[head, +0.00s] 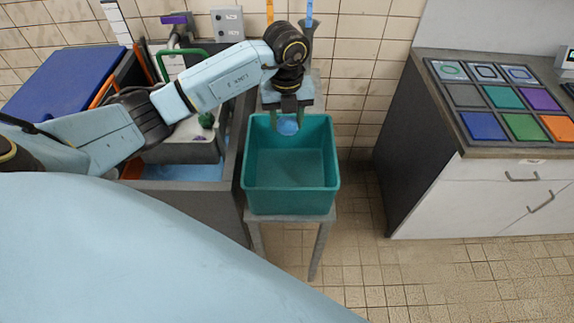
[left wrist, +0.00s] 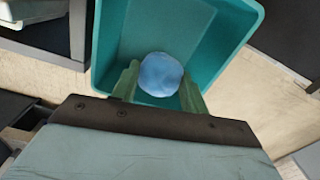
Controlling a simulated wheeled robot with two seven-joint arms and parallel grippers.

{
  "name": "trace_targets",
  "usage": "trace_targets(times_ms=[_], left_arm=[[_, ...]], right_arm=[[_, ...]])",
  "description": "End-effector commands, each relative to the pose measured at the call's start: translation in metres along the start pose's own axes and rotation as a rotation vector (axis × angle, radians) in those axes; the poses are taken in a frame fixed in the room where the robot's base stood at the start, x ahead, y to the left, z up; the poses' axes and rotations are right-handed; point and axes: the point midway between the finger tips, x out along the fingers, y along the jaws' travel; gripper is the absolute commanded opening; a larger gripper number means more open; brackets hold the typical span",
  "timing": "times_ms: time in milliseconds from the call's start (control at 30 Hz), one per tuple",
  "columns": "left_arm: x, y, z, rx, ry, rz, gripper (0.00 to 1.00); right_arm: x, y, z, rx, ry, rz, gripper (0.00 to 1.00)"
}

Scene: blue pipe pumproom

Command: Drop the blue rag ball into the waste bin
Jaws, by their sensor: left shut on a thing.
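The blue rag ball (head: 288,127) is held in my left gripper (head: 289,119), over the back part of the waste bin. In the left wrist view the rag ball (left wrist: 161,74) sits between the two fingers of the left gripper (left wrist: 158,84), with the bin around it. The waste bin is a teal, open-topped box (head: 290,200) standing on a small grey stand. The bin's wall also shows in the left wrist view (left wrist: 106,45). The inside of the bin that I can see looks empty. My right gripper is not in view.
A dark sink unit (head: 218,205) with a green-handled item stands left of the bin. A counter (head: 455,135) with coloured tiles stands to the right. The tiled floor (head: 400,275) between them is clear. A tiled wall (head: 355,60) is behind.

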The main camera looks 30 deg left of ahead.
Motion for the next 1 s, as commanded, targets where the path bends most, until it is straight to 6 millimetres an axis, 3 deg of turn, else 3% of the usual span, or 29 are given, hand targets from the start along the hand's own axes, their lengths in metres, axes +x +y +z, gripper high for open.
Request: trace_targets(times_ms=[100,267,467,800,1000], left_arm=[[0.002,0.003,0.002,-0.148,0.003,0.005,0.22],[0.005,0.005,0.004,-0.235,0.003,0.007,0.22],[0.019,0.006,0.004,-0.241,0.003,0.008,0.22],[0.058,0.006,0.004,-0.239,0.003,0.008,0.22],[0.065,0.006,0.004,-0.238,0.002,0.008,0.22]], right_arm=[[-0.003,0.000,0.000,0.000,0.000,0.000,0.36],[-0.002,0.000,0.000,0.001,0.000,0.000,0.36],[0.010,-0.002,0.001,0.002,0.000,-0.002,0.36],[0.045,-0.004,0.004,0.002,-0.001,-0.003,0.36],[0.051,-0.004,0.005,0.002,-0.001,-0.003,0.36]])
